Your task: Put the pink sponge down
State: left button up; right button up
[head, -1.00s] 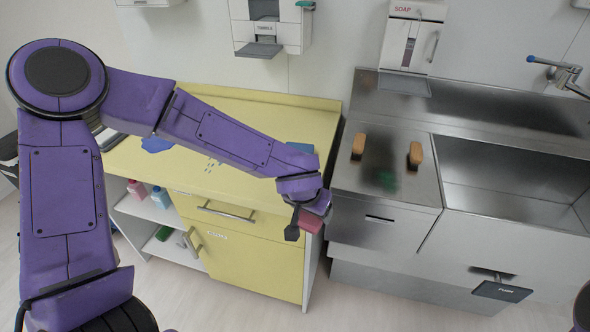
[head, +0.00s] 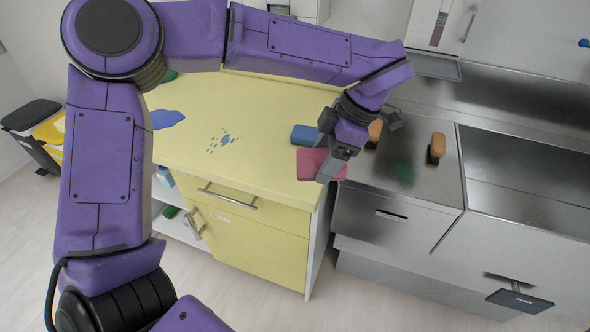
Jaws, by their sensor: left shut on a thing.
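The pink sponge (head: 312,163) is in my left gripper (head: 328,165), near the right front corner of the yellow counter (head: 250,160). The gripper is shut on it, with dark fingers partly covering its right end. I cannot tell whether the sponge touches the counter top or hangs just above it. A blue sponge (head: 304,135) lies right behind it on the counter. My right gripper is not in view.
Two orange-brown sponges or brushes, one at the right (head: 437,148), lie on the steel worktop (head: 420,185) beside the sink (head: 525,185). A blue cloth (head: 166,118) and blue drops (head: 224,142) are on the counter. Its middle is mostly clear.

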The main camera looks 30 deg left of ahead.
pick_arm(q)
jog(key=w+a+f+p, duration=0.3)
jog(key=w+a+f, duration=0.15)
jog(key=a, duration=0.35)
send_over(291, 170)
jog(key=d, duration=0.1)
jog(key=f, duration=0.4)
jog(key=shift+w+d+f, duration=0.1)
jog(key=shift+w+f, duration=0.15)
jog(key=shift+f, duration=0.1)
notch_tip(291, 170, down, 3)
jog(key=shift+w+r+p, duration=0.1)
jog(key=shift+p, duration=0.7)
jog(key=shift+f, duration=0.45)
jog(key=o, duration=0.9)
jog(key=shift+o, duration=0.2)
